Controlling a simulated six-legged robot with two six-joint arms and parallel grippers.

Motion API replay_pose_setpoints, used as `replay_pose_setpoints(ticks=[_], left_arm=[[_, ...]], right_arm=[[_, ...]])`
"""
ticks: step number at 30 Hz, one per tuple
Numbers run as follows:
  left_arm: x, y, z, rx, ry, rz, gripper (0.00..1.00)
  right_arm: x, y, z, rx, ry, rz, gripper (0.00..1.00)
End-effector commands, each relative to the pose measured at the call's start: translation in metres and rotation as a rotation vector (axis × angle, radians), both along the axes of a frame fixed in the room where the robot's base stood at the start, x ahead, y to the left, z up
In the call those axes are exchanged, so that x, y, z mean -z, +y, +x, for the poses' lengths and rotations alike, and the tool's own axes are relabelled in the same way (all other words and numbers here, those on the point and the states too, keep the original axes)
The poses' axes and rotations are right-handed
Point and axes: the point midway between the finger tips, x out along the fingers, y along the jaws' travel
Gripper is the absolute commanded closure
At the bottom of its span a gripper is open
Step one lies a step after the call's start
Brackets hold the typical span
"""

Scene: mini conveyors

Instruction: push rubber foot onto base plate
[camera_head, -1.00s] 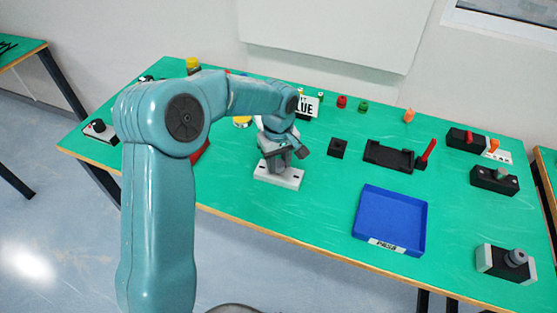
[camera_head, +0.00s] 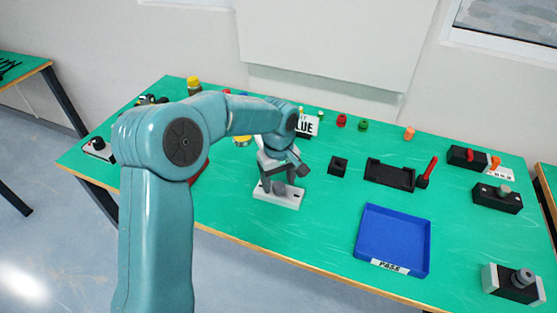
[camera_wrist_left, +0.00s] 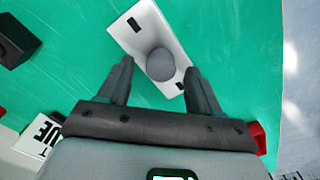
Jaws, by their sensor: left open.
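The base plate (camera_head: 291,201), a pale grey rectangular block with dark slots, lies on the green table below my left gripper. It also shows in the left wrist view (camera_wrist_left: 133,39). A dark grey round rubber foot (camera_wrist_left: 161,64) sits on the middle of the plate; in the head view it shows (camera_head: 280,188) under the fingers. I cannot tell how deeply it is seated. My left gripper (camera_head: 281,177) is open and empty, just above the foot. In the left wrist view its two fingers (camera_wrist_left: 158,67) show on either side of the foot. My right gripper is out of view.
A blue tray (camera_head: 428,245) marked PASS stands to the right. A black block (camera_head: 338,166) and a black holder (camera_head: 390,175) lie behind it. A sign reading BLUE (camera_head: 308,126) stands behind the gripper. Green table is clear between plate and tray.

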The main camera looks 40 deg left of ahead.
Motion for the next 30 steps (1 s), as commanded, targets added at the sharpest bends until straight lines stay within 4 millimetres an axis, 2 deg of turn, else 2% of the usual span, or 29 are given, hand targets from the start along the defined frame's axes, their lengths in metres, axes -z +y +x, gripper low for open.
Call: replay_pose_setpoints(ticks=[9,15,21,30], left_arm=[[-0.082,0.0,0.001,0.0,-0.007,0.0,0.36],[-0.127,0.0,0.0,0.001,-0.004,-0.001,0.36],[-0.148,0.0,0.0,0.001,-0.002,-0.001,0.36],[-0.15,0.0,-0.001,0.001,0.0,-0.001,0.36]], right_arm=[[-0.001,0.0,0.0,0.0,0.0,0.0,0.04],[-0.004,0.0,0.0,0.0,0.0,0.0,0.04],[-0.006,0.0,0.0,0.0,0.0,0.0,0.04],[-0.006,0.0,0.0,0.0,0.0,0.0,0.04]])
